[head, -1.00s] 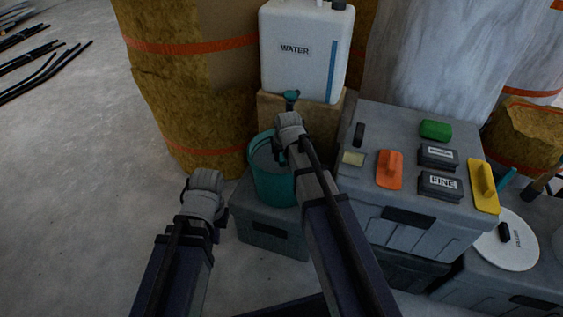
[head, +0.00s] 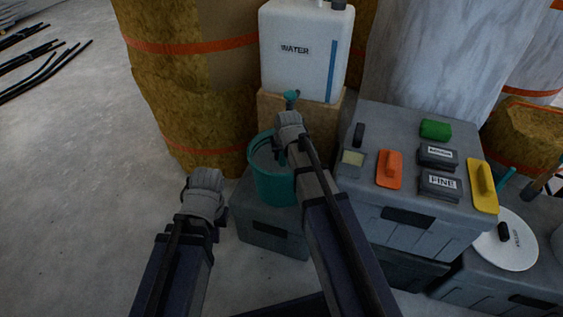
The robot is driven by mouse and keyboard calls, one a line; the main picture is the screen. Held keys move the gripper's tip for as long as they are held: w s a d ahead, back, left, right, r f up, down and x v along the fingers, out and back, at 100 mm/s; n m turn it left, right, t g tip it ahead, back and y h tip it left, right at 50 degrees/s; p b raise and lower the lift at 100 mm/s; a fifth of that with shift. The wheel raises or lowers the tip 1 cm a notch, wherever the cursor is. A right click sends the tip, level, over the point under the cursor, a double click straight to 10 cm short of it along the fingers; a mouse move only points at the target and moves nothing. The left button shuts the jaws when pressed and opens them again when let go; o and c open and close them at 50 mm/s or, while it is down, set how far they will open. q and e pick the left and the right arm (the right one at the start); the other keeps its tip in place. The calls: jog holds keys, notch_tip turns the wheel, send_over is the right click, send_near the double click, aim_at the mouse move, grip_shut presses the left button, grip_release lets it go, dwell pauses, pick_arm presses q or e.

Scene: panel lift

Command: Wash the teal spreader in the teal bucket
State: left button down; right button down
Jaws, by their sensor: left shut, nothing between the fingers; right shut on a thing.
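The teal bucket (head: 272,187) stands on a grey case, left of centre. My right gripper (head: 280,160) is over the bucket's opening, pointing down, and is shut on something. The held thing is hidden behind my wrist and the bucket's rim; I take it to be the teal spreader, but I cannot make out its shape. How deep it sits in the bucket cannot be told. My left gripper (head: 214,232) is shut and empty, low over the floor, left of the case and apart from the bucket.
A white water canister (head: 300,65) with a teal tap (head: 291,97) stands on a box behind the bucket. The grey toolbox (head: 385,205) at right carries an orange float (head: 389,170), a yellow float (head: 484,188) and dark blocks.

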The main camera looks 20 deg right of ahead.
aim_at(281, 156)
jog(key=shift+f, duration=0.15)
notch_tip(281, 156, up, 12)
jog(key=p, duration=1.2)
jog(key=shift+f, duration=0.1)
jog(key=shift+a, duration=0.1)
dwell(1.0)
